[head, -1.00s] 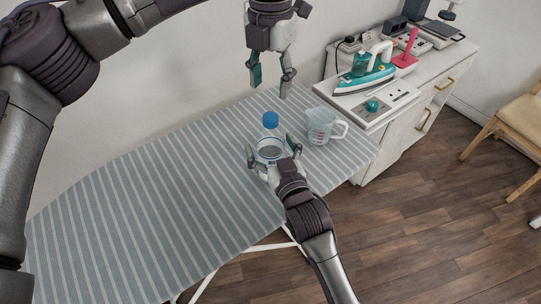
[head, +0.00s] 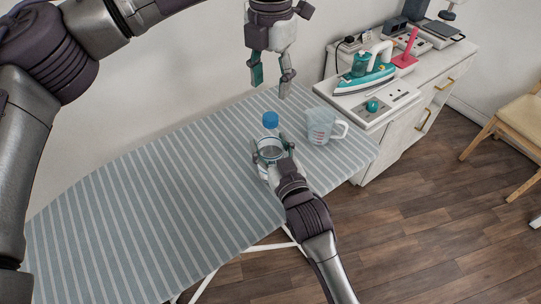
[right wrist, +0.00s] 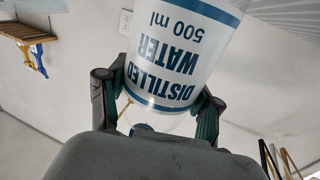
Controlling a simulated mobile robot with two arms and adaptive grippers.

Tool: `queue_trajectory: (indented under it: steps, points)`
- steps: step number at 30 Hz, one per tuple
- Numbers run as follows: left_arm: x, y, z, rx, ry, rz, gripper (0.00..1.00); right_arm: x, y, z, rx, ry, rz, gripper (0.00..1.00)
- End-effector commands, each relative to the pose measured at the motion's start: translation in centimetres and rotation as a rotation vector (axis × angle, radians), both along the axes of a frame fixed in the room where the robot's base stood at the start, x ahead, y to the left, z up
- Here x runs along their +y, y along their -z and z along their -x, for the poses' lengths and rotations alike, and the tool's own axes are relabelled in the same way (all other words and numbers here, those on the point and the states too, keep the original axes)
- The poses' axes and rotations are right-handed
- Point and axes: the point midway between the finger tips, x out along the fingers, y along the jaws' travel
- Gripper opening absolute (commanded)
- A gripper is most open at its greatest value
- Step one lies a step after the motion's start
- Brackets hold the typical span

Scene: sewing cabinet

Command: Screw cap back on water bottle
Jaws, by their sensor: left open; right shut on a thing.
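The water bottle (head: 269,147) stands upright on the striped ironing board (head: 150,210), with a blue cap (head: 270,120) on its top. In the right wrist view the bottle (right wrist: 185,50) reads "DISTILLED WATER 500 ml". My right gripper (head: 271,152) is shut on the bottle's body, with one finger on each side, also seen in the right wrist view (right wrist: 160,100). My left gripper (head: 270,78) is open and empty, pointing down above the bottle and apart from the cap. Whether the cap is screwed tight cannot be told.
A clear measuring cup (head: 321,126) stands close to the right of the bottle. A teal iron (head: 366,75) and a control box sit on the white cabinet (head: 400,120) at the right. The board's left side is clear.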

Motion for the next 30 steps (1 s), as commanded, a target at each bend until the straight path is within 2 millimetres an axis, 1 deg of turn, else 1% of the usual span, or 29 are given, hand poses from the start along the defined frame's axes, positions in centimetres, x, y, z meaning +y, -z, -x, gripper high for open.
queue_trajectory:
  steps: [3,6,8,11,20,23,30]
  points:
    - [0.0,0.0,0.0,-0.002,0.144,-0.001,0.54,0.0,0.0,0.0,0.001,0.0,0.0,0.0]
    - [0.0,0.0,0.0,-0.001,0.245,-0.001,0.54,0.0,0.0,0.0,0.001,0.0,0.0,0.0]
    - [0.0,0.0,0.0,-0.001,0.283,-0.001,0.54,0.0,0.0,0.0,0.001,0.0,0.0,0.0]
    - [0.0,0.0,0.0,0.0,0.307,0.0,0.54,0.0,0.0,0.0,0.001,0.0,0.0,0.0]
    - [0.0,0.2,0.0,0.001,0.306,0.0,0.54,0.0,0.0,0.0,0.001,0.0,0.0,0.0]
    - [0.1,1.1,0.0,0.001,0.304,0.0,0.54,0.0,0.0,0.0,0.001,0.0,0.0,0.0]
    - [0.1,4.7,0.0,0.001,0.304,0.0,0.54,0.0,0.0,0.0,0.001,0.0,0.0,0.0]
